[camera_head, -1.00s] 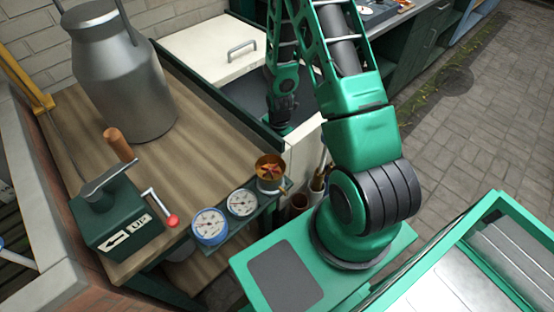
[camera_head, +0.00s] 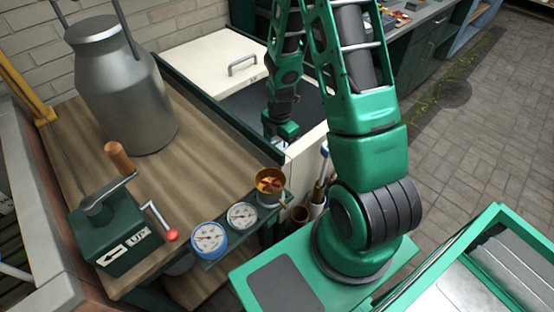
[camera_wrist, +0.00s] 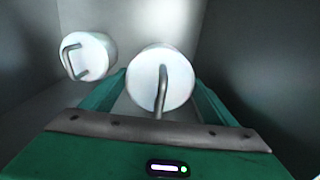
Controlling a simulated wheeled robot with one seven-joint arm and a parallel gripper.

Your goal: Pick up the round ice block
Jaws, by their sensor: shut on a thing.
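A round white ice block (camera_wrist: 143,80) with a bent metal handle sits between the green fingers of my gripper in the wrist view. My gripper (camera_wrist: 160,79) is shut on it, one finger on each side. In the head view my gripper (camera_head: 283,130) is at the opening of the white chest (camera_head: 312,146), near its front wall. The block itself is hidden there. A second round white block (camera_wrist: 92,50) with a metal handle is to the left in the wrist view, apart from my fingers.
Grey chest walls (camera_wrist: 255,60) surround the blocks closely. The chest's white lid (camera_head: 205,62) covers its left part. A wooden bench (camera_head: 185,145) at left holds a metal churn (camera_head: 125,95) and a green crank box (camera_head: 115,225). Dials (camera_head: 209,237) and a brass cup (camera_head: 270,186) are at its edge.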

